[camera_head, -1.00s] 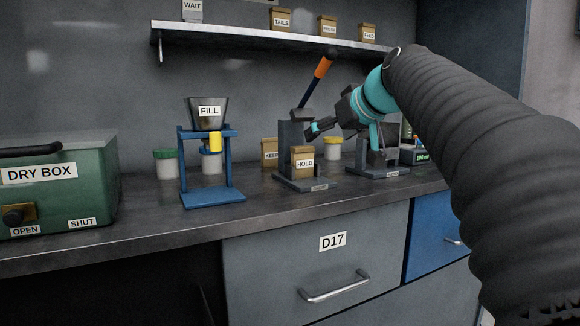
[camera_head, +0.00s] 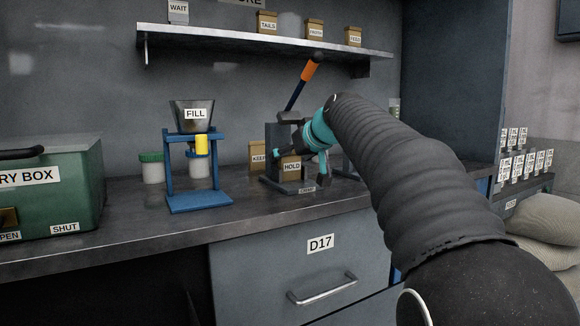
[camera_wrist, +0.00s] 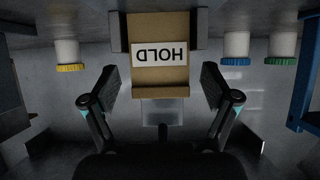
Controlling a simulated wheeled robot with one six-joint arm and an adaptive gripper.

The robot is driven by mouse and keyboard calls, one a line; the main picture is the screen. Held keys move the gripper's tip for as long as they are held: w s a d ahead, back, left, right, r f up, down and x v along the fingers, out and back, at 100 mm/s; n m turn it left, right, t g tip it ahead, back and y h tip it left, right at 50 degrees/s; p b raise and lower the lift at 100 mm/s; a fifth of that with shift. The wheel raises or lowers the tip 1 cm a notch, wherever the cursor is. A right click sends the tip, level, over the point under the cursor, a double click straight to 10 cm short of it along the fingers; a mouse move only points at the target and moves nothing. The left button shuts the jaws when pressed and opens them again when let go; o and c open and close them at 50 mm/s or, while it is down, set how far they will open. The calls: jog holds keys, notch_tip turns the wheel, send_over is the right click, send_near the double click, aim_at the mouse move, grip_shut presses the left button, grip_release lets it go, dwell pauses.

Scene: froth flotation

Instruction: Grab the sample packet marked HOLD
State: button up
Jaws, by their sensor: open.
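The HOLD packet (camera_head: 291,171) is a brown box-shaped packet with a white label. It sits at the front of the press stand (camera_head: 272,178) on the bench. In the wrist view the HOLD packet (camera_wrist: 159,78) appears upside down, straight ahead and centred between the fingers. My gripper (camera_wrist: 160,90) is open and empty, one finger on each side of the packet's line, with gaps on both sides. In the head view my gripper (camera_head: 305,155) is right by the packet and partly covers it.
A KEEP packet (camera_head: 257,155) stands just behind to the left. The blue FILL stand (camera_head: 199,200) and a green-lidded jar (camera_head: 151,168) are further left. The press lever (camera_head: 302,82) rises above my gripper. A shelf (camera_head: 260,40) with packets runs overhead.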

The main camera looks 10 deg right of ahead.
jog(key=shift+w+a+f, duration=0.15)
jog(key=shift+w+f, duration=0.15)
jog(key=shift+w, duration=0.2)
jog(key=shift+c, duration=0.2)
jog(key=c, duration=1.3)
jog(key=shift+c, duration=0.2)
